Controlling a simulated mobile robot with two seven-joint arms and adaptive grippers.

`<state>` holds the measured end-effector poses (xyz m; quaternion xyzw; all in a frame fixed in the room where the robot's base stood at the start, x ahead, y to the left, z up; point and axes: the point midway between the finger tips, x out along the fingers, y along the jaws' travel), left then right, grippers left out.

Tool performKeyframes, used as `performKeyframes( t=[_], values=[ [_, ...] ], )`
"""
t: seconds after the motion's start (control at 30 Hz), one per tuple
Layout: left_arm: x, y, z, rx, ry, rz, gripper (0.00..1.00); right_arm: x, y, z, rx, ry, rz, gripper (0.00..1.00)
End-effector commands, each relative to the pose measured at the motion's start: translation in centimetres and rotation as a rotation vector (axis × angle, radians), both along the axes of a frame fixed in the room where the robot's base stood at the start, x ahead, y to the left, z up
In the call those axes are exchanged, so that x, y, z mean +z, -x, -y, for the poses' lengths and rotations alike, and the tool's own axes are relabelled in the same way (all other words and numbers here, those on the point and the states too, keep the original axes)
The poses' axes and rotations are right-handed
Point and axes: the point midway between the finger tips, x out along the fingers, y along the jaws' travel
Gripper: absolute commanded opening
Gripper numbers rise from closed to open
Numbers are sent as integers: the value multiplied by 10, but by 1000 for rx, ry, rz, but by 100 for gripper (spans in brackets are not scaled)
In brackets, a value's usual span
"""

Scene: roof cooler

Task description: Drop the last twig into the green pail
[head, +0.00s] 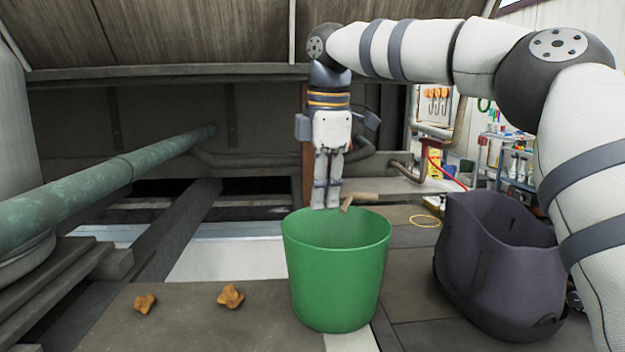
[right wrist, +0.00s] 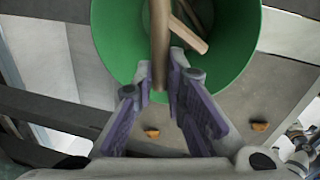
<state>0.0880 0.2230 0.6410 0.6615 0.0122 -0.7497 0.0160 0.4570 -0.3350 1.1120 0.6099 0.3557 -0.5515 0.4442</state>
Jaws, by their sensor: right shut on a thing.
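The green pail (head: 337,270) stands upright on the roof boards at the centre of the head view. My right gripper (head: 326,200) points down at its far rim. In the right wrist view, the fingers (right wrist: 161,85) are shut on a brown twig (right wrist: 160,38), which lies across the view of the pail (right wrist: 115,40). A second twig (right wrist: 188,34), forked, shows beyond it within the pail's outline. In the head view, a piece of twig (head: 347,202) shows above the rim; I cannot tell which one. The pail's bottom is hidden there. My left gripper is not in view.
A dark soft bag (head: 470,270) stands open right of the pail. Two orange-brown lumps (head: 230,296) (head: 145,303) lie on the boards to the left. A green pipe (head: 100,190) crosses the left side. A yellow ring (head: 425,220) lies behind the pail.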

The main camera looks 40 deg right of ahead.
Motion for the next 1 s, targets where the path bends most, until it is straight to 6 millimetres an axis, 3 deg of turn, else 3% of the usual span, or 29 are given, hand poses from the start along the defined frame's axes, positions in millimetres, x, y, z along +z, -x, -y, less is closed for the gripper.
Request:
performKeyframes(
  t=[0.2,0.53,0.57,0.6,0.67,1.0],
  values=[
    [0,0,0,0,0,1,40,-26,0,0,0,-1,0,1],
    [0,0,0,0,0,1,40,-31,0,-1,0,0,2,1],
    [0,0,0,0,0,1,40,-31,0,-1,0,0,2,17],
    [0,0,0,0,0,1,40,-31,0,-1,0,0,2,26],
    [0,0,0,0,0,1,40,-31,0,-1,0,0,2,36],
    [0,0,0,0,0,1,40,-24,0,-1,0,1,4,36]
  ],
)
